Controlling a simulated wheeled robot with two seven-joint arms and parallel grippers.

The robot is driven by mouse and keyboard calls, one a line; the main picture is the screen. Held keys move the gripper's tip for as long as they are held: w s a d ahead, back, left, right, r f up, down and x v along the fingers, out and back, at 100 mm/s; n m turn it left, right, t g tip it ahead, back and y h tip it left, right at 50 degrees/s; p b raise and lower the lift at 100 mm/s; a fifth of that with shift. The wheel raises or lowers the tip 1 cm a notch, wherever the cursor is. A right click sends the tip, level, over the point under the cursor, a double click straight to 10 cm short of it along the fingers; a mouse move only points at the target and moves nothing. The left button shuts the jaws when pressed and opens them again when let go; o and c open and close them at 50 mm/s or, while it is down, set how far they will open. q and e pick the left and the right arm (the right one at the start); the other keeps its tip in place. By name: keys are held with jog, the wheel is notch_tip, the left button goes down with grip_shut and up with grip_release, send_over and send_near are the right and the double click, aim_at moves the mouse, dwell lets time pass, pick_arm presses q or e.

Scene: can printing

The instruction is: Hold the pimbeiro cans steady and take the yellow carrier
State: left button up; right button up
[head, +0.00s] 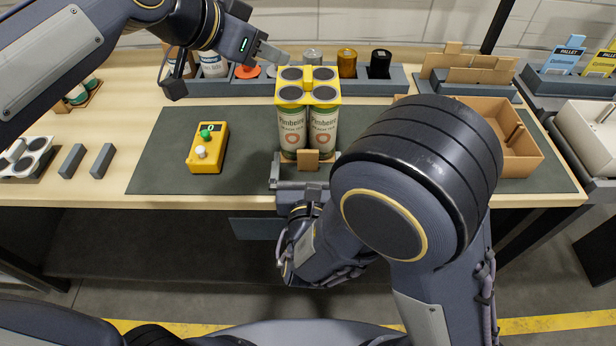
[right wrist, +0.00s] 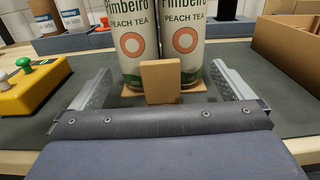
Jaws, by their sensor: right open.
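Several Pimbeiro peach tea cans (head: 291,128) stand upright in a tight block on a small brown base with a front tab (head: 307,158). The yellow carrier (head: 309,95) sits over the can tops. My left gripper (head: 284,60) is at the carrier's back left corner, with a grey finger close to it; contact and jaw opening cannot be made out. My right gripper (head: 306,160) is open, low in front of the cans. In the right wrist view its fingers stand apart on either side of the cans (right wrist: 131,47) and the tab (right wrist: 160,82), with gaps visible.
A yellow button box (head: 207,150) with a green and a white knob sits left on the dark mat (head: 160,150). An open cardboard box (head: 520,165) stands right. A rack with lidded containers (head: 346,63) lies behind the cans. Two grey blocks (head: 102,160) lie far left.

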jog(key=shift+w, duration=1.3)
